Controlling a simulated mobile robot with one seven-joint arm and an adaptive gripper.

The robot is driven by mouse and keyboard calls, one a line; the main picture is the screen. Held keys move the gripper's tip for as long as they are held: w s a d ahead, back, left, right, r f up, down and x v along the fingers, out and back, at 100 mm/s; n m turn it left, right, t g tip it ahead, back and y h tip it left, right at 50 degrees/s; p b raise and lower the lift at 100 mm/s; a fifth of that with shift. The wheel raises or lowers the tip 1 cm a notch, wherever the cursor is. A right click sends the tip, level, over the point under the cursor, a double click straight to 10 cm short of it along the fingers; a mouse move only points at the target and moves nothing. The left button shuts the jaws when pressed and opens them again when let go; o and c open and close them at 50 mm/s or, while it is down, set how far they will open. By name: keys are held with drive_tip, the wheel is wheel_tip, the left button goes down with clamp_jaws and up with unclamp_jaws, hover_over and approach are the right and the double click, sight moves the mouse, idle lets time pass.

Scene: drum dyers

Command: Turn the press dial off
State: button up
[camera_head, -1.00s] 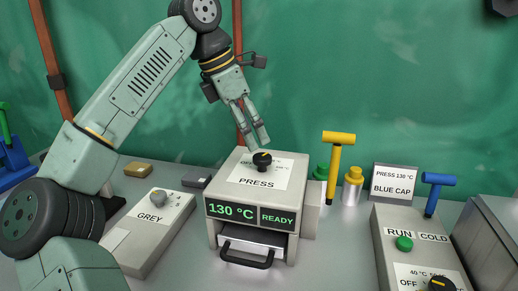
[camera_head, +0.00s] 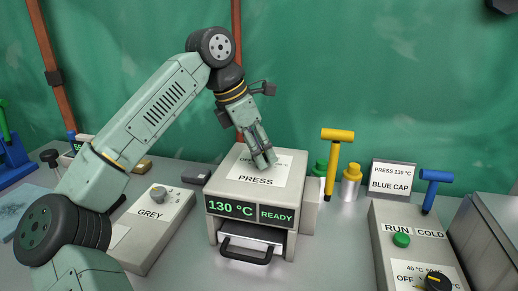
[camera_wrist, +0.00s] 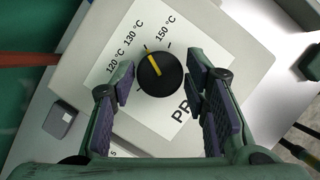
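The press (camera_head: 228,190) is a pale box with a green display reading 130 °C and READY. Its black dial (camera_wrist: 160,74) with a yellow pointer sits on the white label on top. In the wrist view the pointer aims at the 130 °C side of the scale. My gripper (camera_wrist: 160,92) is open above the press, its purple-padded fingers on either side of the dial, with a gap showing at least on the right. In the head view my gripper (camera_head: 265,163) hides the dial.
A yellow T-handle (camera_head: 334,160) and yellow-capped and green-capped bottles stand right of the press. A sign (camera_head: 393,178) reads PRESS 130 °C, BLUE CAP. A grey box with a knob (camera_head: 158,194) is left, and a RUN/COLD panel (camera_head: 388,248) is right.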

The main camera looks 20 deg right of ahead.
drive_tip(key=c, duration=0.7)
drive_tip(key=shift+n+b, duration=0.35)
drive_tip(key=shift+n, duration=0.05)
drive_tip(key=n+t+b, duration=0.1)
drive_tip(key=n+b, duration=0.1)
drive_tip(key=shift+s+f+n+t, duration=0.1)
drive_tip(key=shift+f+n+t, duration=0.05)
drive_tip(key=shift+n+t, duration=0.2)
drive_tip(key=n+b, duration=0.1)
drive_tip(key=n, duration=0.1)
drive_tip(key=n+t+y+b, duration=0.1)
drive_tip(key=n+b, duration=0.1)
drive_tip(key=n, duration=0.1)
drive_tip(key=shift+s+d+n+t, duration=0.1)
drive_tip(key=shift+n+t, duration=0.15)
drive_tip(key=n, duration=0.1)
drive_tip(key=n+y, duration=0.1)
drive_tip(key=n, duration=0.1)
drive_tip(key=n+t+y, duration=0.1)
drive_tip(key=n, duration=0.1)
drive_tip(key=shift+s+d+r, duration=0.1)
drive_tip(key=shift+d+r, duration=0.05)
drive_tip(key=shift+r, duration=0.1)
drive_tip(key=n+y+p, duration=0.1)
drive_tip(key=n+y, duration=0.1)
drive_tip(key=n, duration=0.3)
drive_tip(key=shift+d+n, duration=0.1)
drive_tip(key=shift+n, duration=0.3)
drive_tip(key=shift+f, duration=0.1)
